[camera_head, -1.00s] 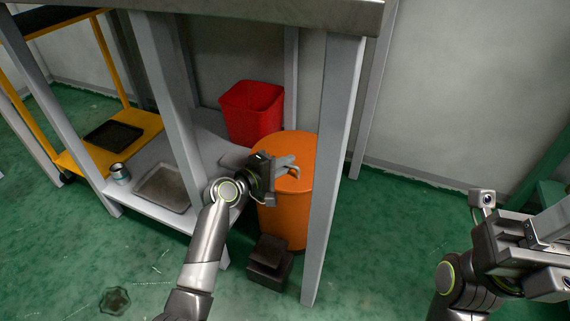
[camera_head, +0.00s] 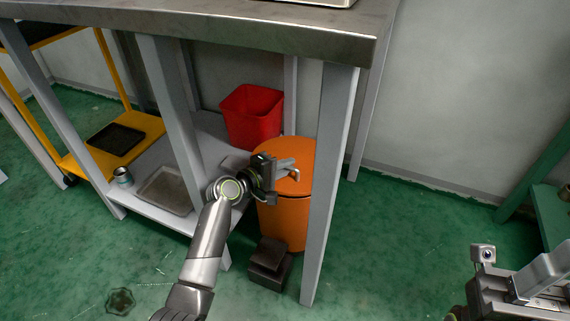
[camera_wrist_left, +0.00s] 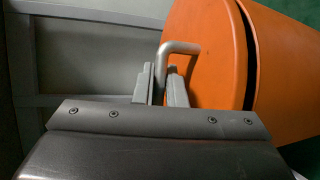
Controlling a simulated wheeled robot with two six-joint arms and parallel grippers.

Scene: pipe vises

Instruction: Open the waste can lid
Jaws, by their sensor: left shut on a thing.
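The orange waste can (camera_head: 285,222) stands upright on the floor behind the bench leg. Its lid (camera_head: 301,152) is on top and looks down; in the left wrist view the lid (camera_wrist_left: 210,55) shows a dark seam between it and the can body (camera_wrist_left: 285,75). My left gripper (camera_head: 288,167) is at the lid's bent metal handle (camera_wrist_left: 180,47). In the left wrist view its fingers (camera_wrist_left: 162,85) are shut on the handle, with the bend showing beyond them. My right gripper (camera_head: 540,282) is at the lower right, cut by the frame, far from the can; its jaws are unclear.
A grey bench leg (camera_head: 329,185) stands close in front of the can. A red bin (camera_head: 251,115) is behind it. A dark pedal-like block (camera_head: 269,262) is at the can's foot. The lower shelf holds a grey tray (camera_head: 167,191). Green floor (camera_head: 400,235) is clear to the right.

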